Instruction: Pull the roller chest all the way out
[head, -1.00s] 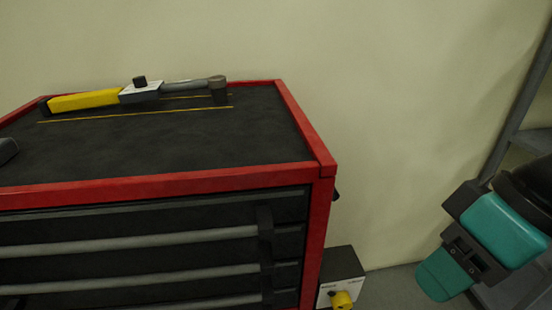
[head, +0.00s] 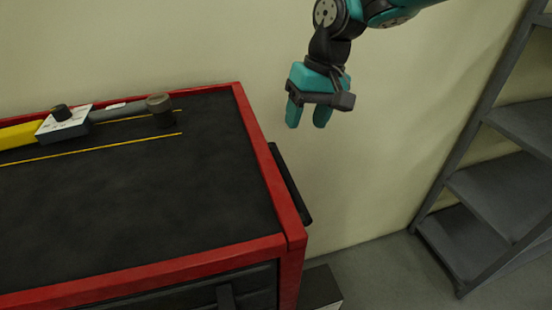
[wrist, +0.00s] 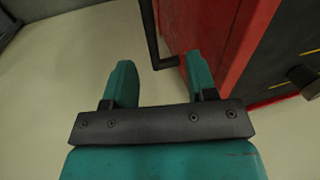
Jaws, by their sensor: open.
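The roller chest (head: 262,165) is red with a black top mat and stands at the left of the head view, close to the wall. Its black side handle (head: 290,184) is on the right side. In the wrist view the red side of the chest (wrist: 215,40) fills the upper right, and the black handle (wrist: 149,35) comes off it just beyond the fingertips. My gripper (head: 308,116) points down, right of the chest and above the handle. Its teal fingers (wrist: 158,80) are apart, with nothing between them. Whether a finger touches the chest side is unclear.
A grey box (head: 320,288) stands on the floor at the chest's right. Grey shelves (head: 485,235) stand at the right.

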